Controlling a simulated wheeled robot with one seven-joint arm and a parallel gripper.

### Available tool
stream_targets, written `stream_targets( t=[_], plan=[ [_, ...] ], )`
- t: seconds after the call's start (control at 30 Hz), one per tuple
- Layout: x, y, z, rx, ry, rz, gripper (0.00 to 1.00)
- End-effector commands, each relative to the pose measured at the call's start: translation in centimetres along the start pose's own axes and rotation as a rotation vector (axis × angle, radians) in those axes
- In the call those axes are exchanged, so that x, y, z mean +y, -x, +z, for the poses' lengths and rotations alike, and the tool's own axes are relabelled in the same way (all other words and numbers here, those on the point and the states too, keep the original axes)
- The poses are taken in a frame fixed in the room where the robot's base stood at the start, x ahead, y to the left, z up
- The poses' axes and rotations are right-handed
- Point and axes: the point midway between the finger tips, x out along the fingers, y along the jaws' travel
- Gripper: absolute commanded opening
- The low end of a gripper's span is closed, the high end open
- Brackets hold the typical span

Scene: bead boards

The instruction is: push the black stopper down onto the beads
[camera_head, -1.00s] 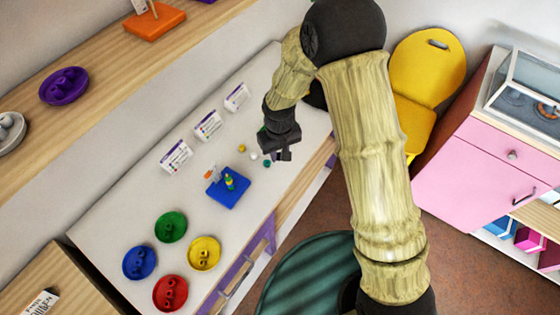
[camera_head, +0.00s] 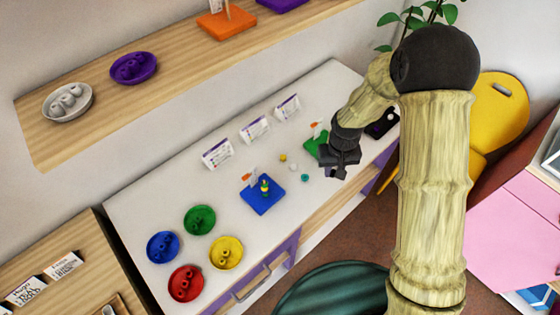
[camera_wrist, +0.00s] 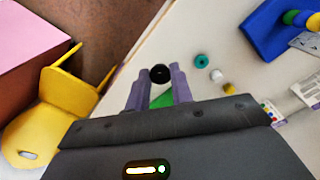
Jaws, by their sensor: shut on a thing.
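My gripper (camera_head: 338,172) is over the right part of the white table in the head view. In the wrist view its two purple-grey fingers (camera_wrist: 159,78) are shut on the round black stopper (camera_wrist: 160,73). The blue board (camera_head: 262,201) lies to the left of my gripper, apart from it. Green and yellow beads (camera_head: 265,186) are stacked on its upright peg. The board (camera_wrist: 262,30) and its beads (camera_wrist: 298,18) also show at the upper right of the wrist view. The stopper cannot be made out in the head view.
Loose teal (camera_head: 305,177), white (camera_head: 293,167) and yellow (camera_head: 283,157) beads lie between the board and my gripper. A green board (camera_head: 312,147) is partly hidden behind my gripper. Several coloured dishes stand at the left, and white cards (camera_head: 254,129) along the back.

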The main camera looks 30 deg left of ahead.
Motion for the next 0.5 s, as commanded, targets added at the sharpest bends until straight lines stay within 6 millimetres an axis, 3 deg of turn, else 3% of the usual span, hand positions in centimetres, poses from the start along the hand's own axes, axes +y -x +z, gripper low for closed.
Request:
stream_targets(
  t=[0.03,0.3,0.5],
  plan=[
    [2.2,-0.8,0.2,-0.004,-0.051,0.000,0.02],
    [13.8,-5.5,3.1,-0.004,-0.333,-0.002,0.02],
    [20.0,-8.1,6.4,-0.002,-0.497,0.001,0.02]
  ],
)
